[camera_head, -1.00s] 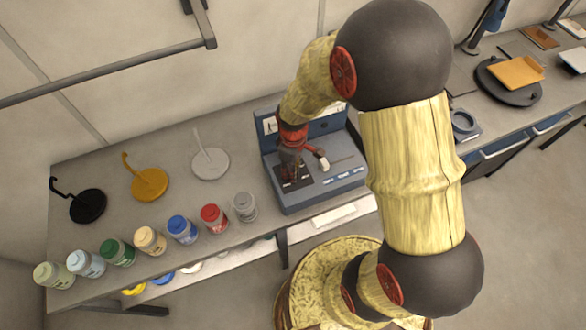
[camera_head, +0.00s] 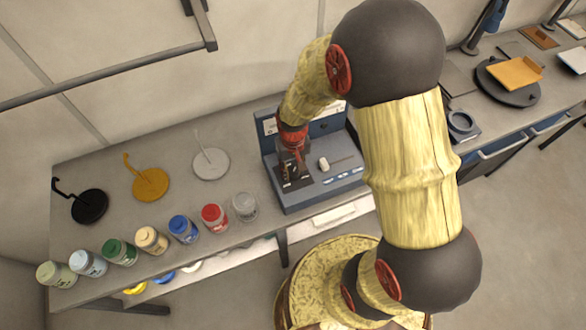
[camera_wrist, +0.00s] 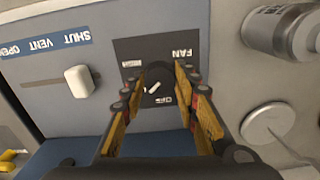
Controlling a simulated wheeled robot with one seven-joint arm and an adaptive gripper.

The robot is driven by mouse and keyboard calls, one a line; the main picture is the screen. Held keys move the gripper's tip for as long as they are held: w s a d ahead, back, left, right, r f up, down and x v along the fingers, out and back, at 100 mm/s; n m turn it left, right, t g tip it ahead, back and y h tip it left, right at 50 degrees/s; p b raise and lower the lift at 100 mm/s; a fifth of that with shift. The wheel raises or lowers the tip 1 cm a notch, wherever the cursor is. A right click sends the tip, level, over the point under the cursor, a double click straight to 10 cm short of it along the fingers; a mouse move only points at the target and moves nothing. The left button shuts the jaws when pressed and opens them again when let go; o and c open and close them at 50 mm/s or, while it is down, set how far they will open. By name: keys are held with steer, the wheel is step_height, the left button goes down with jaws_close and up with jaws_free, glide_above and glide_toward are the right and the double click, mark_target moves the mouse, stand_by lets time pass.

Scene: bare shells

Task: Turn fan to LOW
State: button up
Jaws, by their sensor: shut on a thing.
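The grey-blue control panel (camera_head: 310,195) sits on the bench in the head view. Its fan section is a dark plate (camera_wrist: 126,48) with FAN lettering, upside down in the wrist view. The fan knob (camera_wrist: 157,84) is dark with a short white pointer mark. OFF is printed beside it; another label on the plate is too small to read. My gripper (camera_wrist: 160,77) is shut on the knob, one finger on each side. In the head view my gripper (camera_head: 292,165) points down at the plate and hides the knob.
A white slider knob (camera_wrist: 79,81) sits beside the plate, by SHUT, VENT and OPEN labels. Several coloured jars line the bench's front edge.

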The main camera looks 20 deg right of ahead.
mark_target(293, 171)
steer(key=shift+m, duration=0.9)
steer(key=o, duration=1.2)
steer(key=shift+c, duration=0.2)
steer(key=shift+r, duration=0.1)
step_height(293, 171, up, 12)
